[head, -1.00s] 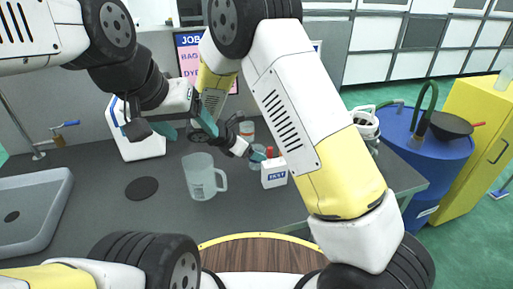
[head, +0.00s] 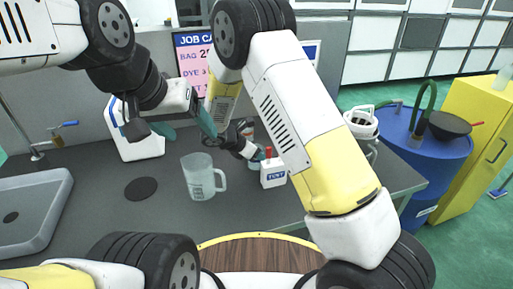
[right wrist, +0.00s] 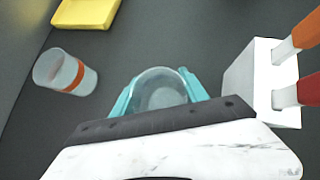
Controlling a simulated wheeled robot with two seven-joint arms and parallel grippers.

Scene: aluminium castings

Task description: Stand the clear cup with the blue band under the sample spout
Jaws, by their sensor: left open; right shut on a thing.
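My right gripper (right wrist: 160,97) is shut on a clear cup (right wrist: 161,86), which sits between its teal fingers in the right wrist view. I cannot make out a blue band on this cup. In the head view the right gripper (head: 259,155) is low at the counter, beside the white TEST box, and the cup is mostly hidden. My left gripper (head: 185,127) is open and empty above the counter, in front of a white device.
A clear jug (head: 200,177) stands left of the white TEST box (head: 273,174). A cup with an orange band (right wrist: 65,72) stands apart. A round black pad (head: 141,188) lies on clear counter near a grey tray (head: 62,178). The white device (head: 140,143) stands behind.

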